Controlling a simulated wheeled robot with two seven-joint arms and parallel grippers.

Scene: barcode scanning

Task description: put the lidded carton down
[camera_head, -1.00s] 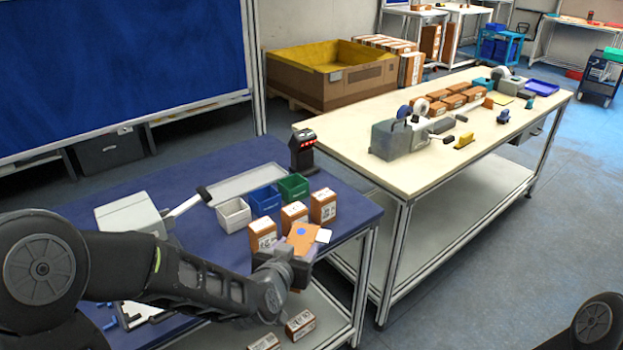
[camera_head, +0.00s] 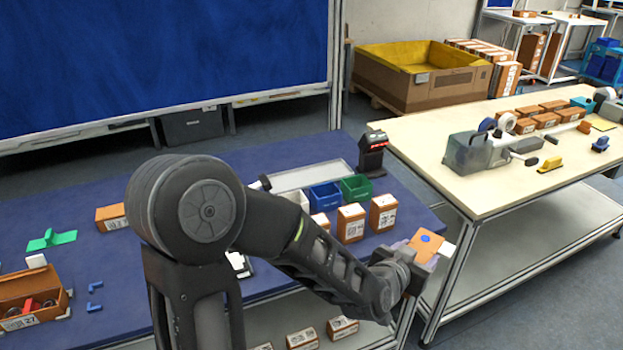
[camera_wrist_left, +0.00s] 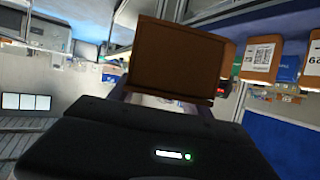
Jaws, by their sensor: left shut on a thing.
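The carton (camera_head: 427,243) is orange-brown with a blue dot on one face and a white piece at its side. My left gripper (camera_head: 408,262) is shut on it and holds it tilted, in front of the blue table's right end. In the left wrist view the carton's plain brown face (camera_wrist_left: 175,58) stands above the dark gripper body, and the fingertips are mostly hidden. My right gripper is out of view.
Upright cartons (camera_head: 383,213) stand on the blue table (camera_head: 425,222) behind the gripper, by blue and green bins (camera_head: 356,188) and a black scanner (camera_head: 371,153). An open carton (camera_head: 30,300) lies far left. A cream table (camera_head: 440,170) stands right.

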